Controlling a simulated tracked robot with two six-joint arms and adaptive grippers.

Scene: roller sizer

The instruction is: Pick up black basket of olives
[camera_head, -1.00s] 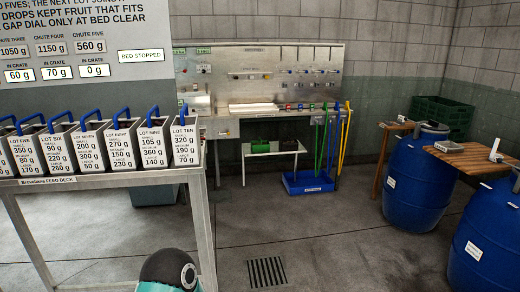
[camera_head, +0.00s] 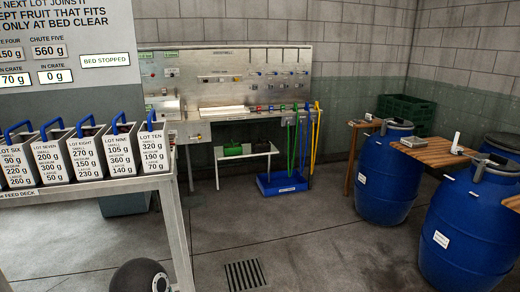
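I cannot make out a black basket of olives for certain. A dark item (camera_head: 264,144) sits beside a green item (camera_head: 231,150) on a low white bench (camera_head: 240,157) at the back; both are too small to identify. Labelled lot bins with white fronts and blue handles stand in a row on the feed deck (camera_head: 75,193) at the left; the lot ten bin (camera_head: 155,158) is at its right end. A dark rounded part of my own arm shows at the bottom edge. Neither gripper is in view.
Blue barrels (camera_head: 384,180) and a wooden board (camera_head: 440,152) stand at the right, with a dark green crate (camera_head: 405,110) behind. A blue tray (camera_head: 282,183) with upright coloured handles is near the back workbench (camera_head: 225,114). The middle floor around the drain grate (camera_head: 245,274) is clear.

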